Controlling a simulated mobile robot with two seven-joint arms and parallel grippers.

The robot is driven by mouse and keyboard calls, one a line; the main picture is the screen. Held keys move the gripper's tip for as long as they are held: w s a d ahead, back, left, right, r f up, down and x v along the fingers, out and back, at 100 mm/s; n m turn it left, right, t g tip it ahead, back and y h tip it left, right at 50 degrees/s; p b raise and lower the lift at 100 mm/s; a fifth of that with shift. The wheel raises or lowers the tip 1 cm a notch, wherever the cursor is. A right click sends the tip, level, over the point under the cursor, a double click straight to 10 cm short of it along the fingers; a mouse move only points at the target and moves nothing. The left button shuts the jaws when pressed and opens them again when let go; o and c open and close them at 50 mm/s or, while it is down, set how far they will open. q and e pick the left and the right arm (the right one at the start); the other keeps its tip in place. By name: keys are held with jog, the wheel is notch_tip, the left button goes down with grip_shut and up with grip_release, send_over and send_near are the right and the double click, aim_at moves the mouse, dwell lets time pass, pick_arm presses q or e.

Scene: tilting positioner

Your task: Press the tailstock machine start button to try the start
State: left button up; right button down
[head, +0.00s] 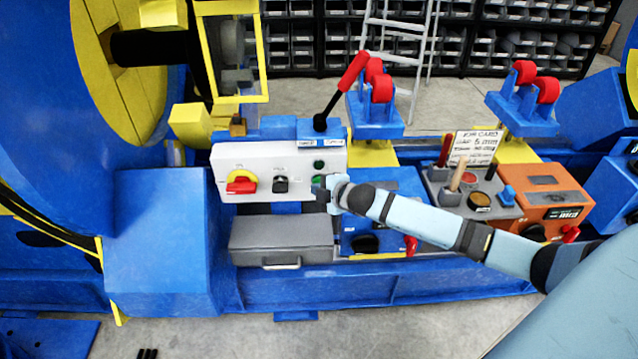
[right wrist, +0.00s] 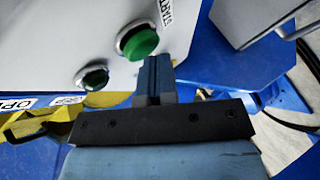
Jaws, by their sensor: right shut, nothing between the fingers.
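The white control panel (head: 232,160) of the tailstock machine stands on the blue machine bed. A bright green button (right wrist: 140,42) in a metal ring is beside a label reading START (right wrist: 165,12). A darker green round fitting (right wrist: 93,77) sits lower left of it in the right wrist view. In the head view, a green fitting (head: 319,165) shows on the panel's right side. My right gripper (head: 322,190) is shut and empty at the panel's lower right; in the right wrist view its fingertips (right wrist: 155,65) appear close beside the bright green button. I cannot tell whether they touch. My left gripper is out of view.
The panel also bears a red-and-yellow switch (head: 241,181) and a black knob (head: 281,183). A red-handled lever (head: 345,85) rises behind it. A grey case (head: 280,238) lies below. An orange box (head: 553,195) and a grey control box (head: 470,190) stand to the right.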

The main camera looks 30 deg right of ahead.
jog(key=shift+s+a+p, duration=0.35)
jog(key=shift+s+p, duration=0.05)
jog(key=shift+s, duration=0.25)
jog(key=s+a, duration=0.1)
jog(key=s+p, duration=0.1)
jog(key=s, duration=0.1)
jog(key=s+a+p, duration=0.1)
jog(key=shift+s+a, duration=0.15)
jog(key=shift+a, duration=0.2)
dwell(0.6)
